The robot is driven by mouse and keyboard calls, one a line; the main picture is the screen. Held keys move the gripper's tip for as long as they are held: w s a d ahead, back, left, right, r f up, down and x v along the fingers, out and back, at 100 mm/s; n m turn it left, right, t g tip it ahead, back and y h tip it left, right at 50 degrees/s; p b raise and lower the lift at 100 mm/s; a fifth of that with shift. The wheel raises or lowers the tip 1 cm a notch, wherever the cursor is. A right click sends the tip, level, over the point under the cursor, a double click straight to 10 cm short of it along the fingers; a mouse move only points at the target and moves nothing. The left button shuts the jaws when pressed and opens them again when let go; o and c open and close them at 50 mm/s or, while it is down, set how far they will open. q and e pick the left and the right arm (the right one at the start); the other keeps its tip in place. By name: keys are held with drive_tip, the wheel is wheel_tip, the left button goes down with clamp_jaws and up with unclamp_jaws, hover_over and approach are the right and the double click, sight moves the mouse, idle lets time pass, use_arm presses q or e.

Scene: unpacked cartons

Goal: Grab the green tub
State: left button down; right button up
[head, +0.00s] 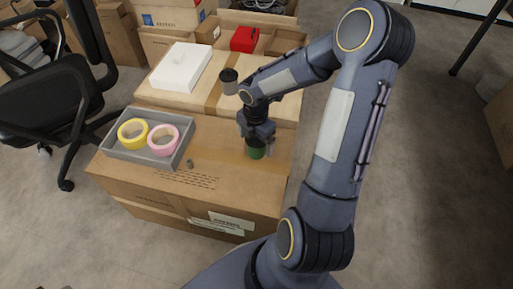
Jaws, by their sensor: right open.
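The green tub (256,153) stands on the near cardboard carton (225,198), toward its right side. My right gripper (257,146) is directly above and around the tub, pointing down, with its jaws open. The gripper hides the upper part of the tub. I cannot tell whether the fingers touch it. My left gripper is not in view.
A grey tray (183,155) with yellow tape (126,140) and pink tape (157,151) sits left on the carton. A small dark object (190,163) lies beside it. A white box (181,67) and a red object (244,39) are behind. An office chair (50,95) stands left.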

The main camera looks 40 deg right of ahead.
drive_tip(key=shift+r, duration=0.1)
drive_tip(key=c, duration=1.2)
drive_tip(key=shift+o, duration=0.2)
